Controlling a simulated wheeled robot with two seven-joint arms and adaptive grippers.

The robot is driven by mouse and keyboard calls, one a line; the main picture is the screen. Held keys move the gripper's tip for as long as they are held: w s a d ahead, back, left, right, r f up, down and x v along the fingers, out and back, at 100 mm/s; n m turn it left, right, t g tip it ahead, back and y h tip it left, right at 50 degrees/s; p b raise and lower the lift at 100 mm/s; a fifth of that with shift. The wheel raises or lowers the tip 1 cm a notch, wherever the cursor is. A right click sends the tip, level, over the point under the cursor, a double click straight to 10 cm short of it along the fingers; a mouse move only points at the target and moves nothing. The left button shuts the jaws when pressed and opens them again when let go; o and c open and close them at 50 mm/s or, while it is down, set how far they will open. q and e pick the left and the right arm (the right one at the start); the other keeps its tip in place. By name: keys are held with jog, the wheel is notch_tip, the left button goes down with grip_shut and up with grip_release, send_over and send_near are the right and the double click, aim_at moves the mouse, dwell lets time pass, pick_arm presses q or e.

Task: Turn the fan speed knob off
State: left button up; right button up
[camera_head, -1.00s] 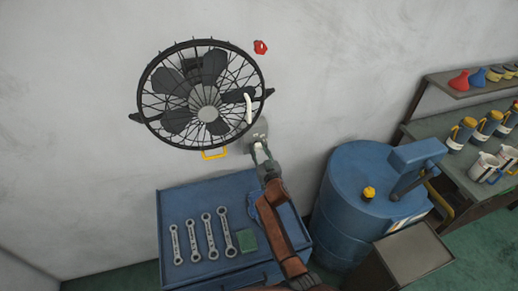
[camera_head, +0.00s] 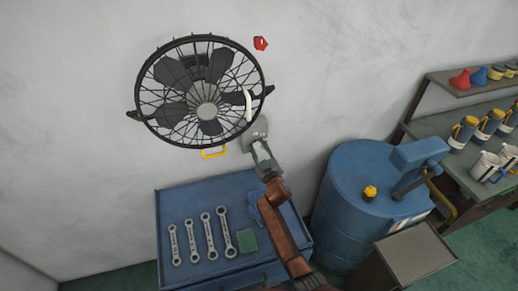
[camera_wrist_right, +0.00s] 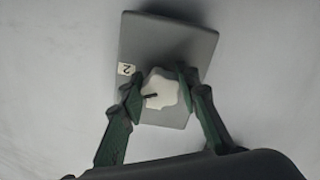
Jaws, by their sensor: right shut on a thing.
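The fan speed knob (camera_wrist_right: 160,90) is white and lobed, on a grey wall plate (camera_wrist_right: 180,45). In the right wrist view its dark pointer mark lies at the left side, below a small label reading 2. My right gripper (camera_wrist_right: 158,88) has its green fingers on either side of the knob and is shut on it. In the head view the plate (camera_head: 257,128) is on the wall below right of the fan (camera_head: 207,112), and my right gripper (camera_head: 261,146) reaches it and hides the knob. My left gripper is not in view.
A blue cabinet (camera_head: 190,205) with several wrenches and a green block stands below the fan. A blue drum (camera_head: 345,190) is to the right, then a shelf (camera_head: 425,130) with mugs and bottles.

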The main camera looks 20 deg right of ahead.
jog(key=n+b, duration=0.1)
jog(key=n, duration=0.5)
jog(key=shift+d+n, duration=0.1)
jog(key=shift+n, duration=0.2)
jog(key=n+b, duration=0.1)
jog(key=n, duration=0.5)
jog(key=shift+r, duration=0.1)
dwell(0.3)
jog(key=o, duration=1.2)
jog(key=s, duration=1.2)
jog(key=shift+d, duration=0.2)
